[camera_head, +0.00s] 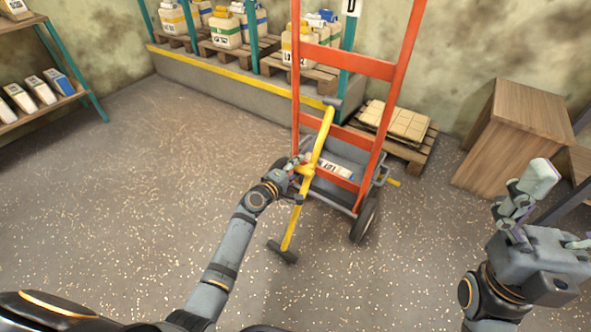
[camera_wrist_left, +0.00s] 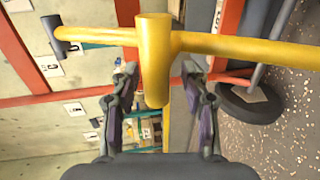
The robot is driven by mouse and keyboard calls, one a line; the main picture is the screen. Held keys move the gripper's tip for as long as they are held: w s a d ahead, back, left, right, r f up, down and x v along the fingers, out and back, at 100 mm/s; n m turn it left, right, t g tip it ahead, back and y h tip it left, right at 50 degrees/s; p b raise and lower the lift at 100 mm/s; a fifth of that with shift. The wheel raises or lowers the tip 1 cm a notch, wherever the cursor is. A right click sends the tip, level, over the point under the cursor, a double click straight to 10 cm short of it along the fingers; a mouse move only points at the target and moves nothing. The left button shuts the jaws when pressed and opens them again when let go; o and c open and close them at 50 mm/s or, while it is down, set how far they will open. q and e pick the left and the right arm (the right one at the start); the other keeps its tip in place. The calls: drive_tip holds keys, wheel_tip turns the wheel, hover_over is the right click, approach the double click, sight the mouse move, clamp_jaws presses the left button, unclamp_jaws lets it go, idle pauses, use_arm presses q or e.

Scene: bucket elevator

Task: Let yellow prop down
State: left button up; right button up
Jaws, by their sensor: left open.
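The yellow prop (camera_head: 323,138) is a bar with a dark end at the top and a dark foot on the floor. It stands tilted in front of the red hand truck (camera_head: 394,85). My left gripper (camera_head: 299,170) is at the prop's middle. In the left wrist view, the prop (camera_wrist_left: 245,48) crosses the upper part, and a short yellow stub sticks out from it between the open fingers (camera_wrist_left: 158,72). A gap shows on both sides of the stub.
A pallet with pale blocks (camera_head: 395,122) lies behind the hand truck. A wooden cabinet (camera_head: 515,130) stands at the right. Jugs (camera_head: 226,28) stand on pallets on a yellow-edged ledge (camera_head: 215,70). A shelf (camera_head: 40,105) is at the left. The speckled floor at left is clear.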

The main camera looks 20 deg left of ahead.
use_arm(q)
drive_tip(key=v, duration=1.2)
